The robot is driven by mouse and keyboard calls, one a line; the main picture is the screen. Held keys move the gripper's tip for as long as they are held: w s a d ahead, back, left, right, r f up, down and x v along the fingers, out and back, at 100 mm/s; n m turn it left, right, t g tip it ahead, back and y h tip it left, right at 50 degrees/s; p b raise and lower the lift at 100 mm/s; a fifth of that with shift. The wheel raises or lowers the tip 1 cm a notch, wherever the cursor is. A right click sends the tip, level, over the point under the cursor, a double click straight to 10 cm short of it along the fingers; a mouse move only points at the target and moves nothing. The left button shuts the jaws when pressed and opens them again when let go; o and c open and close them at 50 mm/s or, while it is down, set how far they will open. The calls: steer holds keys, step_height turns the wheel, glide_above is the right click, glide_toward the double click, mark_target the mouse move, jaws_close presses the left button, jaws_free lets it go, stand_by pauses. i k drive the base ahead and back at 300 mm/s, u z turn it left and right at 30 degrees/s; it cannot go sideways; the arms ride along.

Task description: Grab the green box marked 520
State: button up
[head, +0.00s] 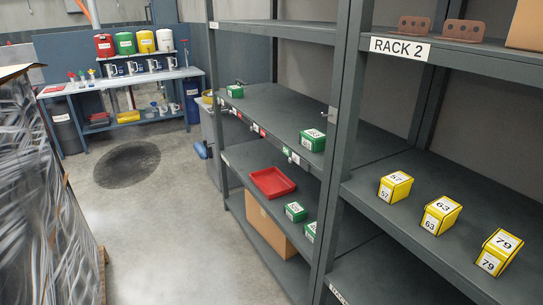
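Several green boxes with white labels sit on the grey shelf unit left of the RACK 2 sign. One green box (312,140) is on the middle shelf near the upright post. Another green box (235,91) is at the far end of that shelf. Two more are on the shelf below: one green box (295,212) and one green box (310,232) partly hidden by the post. The labels are too small to read, so I cannot tell which is marked 520. My gripper is not in view.
Yellow boxes marked 57 (395,187), 63 (441,214) and 79 (497,252) stand on the right rack. A red tray (272,182) lies on the lower left shelf, above a cardboard box (268,225). A wrapped stack (45,190) stands at left. The floor aisle is clear.

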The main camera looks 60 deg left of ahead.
mark_target(293, 209)
steer(key=u, duration=2.95)
steer(key=i, duration=4.35)
steer(key=z, duration=3.05)
steer(key=k, duration=0.15)
steer(key=z, duration=0.4)
